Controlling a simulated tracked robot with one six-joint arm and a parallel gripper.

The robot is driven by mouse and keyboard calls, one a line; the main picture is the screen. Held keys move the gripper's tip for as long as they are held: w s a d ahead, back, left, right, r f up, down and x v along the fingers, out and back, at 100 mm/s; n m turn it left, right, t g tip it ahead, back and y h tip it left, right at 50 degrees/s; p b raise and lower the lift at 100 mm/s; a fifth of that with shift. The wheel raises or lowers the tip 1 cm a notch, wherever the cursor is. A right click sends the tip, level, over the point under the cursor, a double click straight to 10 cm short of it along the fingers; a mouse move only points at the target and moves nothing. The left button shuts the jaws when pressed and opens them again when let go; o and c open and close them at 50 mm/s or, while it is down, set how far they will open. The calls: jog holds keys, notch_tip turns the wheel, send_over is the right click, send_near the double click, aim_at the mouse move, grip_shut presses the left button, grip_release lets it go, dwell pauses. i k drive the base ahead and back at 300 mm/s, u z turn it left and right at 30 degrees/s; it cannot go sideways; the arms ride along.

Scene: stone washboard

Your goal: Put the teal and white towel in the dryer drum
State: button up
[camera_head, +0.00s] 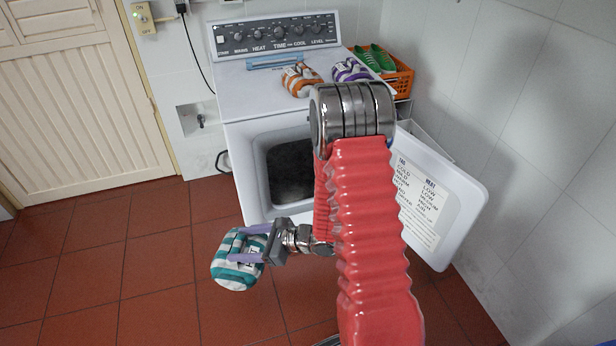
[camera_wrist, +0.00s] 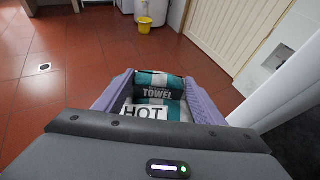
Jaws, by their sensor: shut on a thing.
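The teal and white towel (camera_head: 233,272) is a rolled bundle held in my gripper (camera_head: 246,244), to the left of the dryer's front and above the red tiled floor. In the wrist view the towel (camera_wrist: 158,87) sits between the two purple fingers of my gripper (camera_wrist: 158,95), with "TOWEL" and "HOT" lettering showing. The white dryer (camera_head: 235,146) stands against the back wall with its door (camera_head: 462,200) swung open to the right. The dark drum (camera_head: 290,170) shows through the opening, partly hidden by my red arm.
A cream louvred door (camera_head: 75,90) is at left. The wrist view shows a yellow bucket (camera_wrist: 145,23). Floor at left is clear.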

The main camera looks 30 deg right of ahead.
aim_at(299, 184)
jog(key=i, duration=1.9)
